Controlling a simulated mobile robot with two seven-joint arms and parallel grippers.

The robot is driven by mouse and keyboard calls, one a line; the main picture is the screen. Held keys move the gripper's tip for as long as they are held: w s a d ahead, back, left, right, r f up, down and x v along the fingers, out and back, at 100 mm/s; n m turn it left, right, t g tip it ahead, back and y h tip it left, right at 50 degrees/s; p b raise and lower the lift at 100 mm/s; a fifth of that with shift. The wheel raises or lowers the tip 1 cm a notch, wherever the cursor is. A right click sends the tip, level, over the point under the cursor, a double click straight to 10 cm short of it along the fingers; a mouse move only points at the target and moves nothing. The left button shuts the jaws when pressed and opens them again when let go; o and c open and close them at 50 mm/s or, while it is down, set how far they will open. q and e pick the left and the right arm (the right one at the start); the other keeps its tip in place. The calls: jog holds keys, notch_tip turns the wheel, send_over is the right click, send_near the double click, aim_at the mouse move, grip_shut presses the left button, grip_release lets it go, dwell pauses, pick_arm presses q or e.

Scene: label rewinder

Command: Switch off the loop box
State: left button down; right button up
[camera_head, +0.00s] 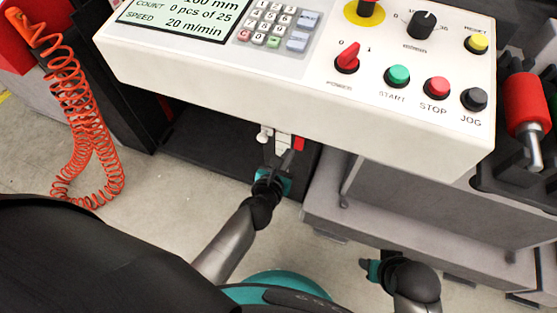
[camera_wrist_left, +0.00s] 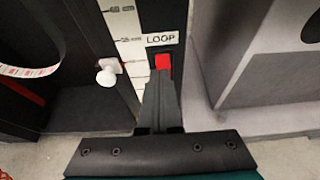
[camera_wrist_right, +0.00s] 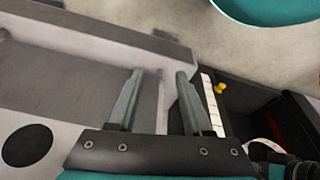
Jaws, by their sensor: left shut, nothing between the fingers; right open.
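The loop box shows in the left wrist view as a dark panel with a white LOOP label (camera_wrist_left: 161,39) and a small red switch (camera_wrist_left: 163,62) below it. In the head view a red patch (camera_head: 299,143) shows there, under the console. My left gripper (camera_wrist_left: 161,78) is shut and empty, its tips just below the red switch and overlapping its lower edge. I cannot tell whether they touch it. The switch's lower part is hidden. The left gripper also shows in the head view (camera_head: 280,155). My right gripper (camera_wrist_right: 157,82) is open and empty, low at the right.
The control console (camera_head: 300,75) overhangs the left gripper. A white scale strip (camera_wrist_left: 124,40) and a white knob (camera_wrist_left: 106,77) are left of the switch. A grey machine base (camera_head: 420,210) stands to the right. A coiled orange hose (camera_head: 85,125) hangs at the left.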

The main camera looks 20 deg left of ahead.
pick_arm(q)
jog(key=s+r+p, duration=0.3)
jog(key=s+r, duration=0.1)
jog(key=s, duration=0.1)
jog(key=shift+r, duration=0.2)
pick_arm(e)
jog(key=s+d+f+g, duration=0.1)
jog(key=s+f, duration=0.2)
jog(key=f, duration=0.3)
jog(key=shift+s+f, duration=0.2)
jog(key=shift+f, duration=0.2)
pick_arm(q)
jog(key=shift+a, duration=0.1)
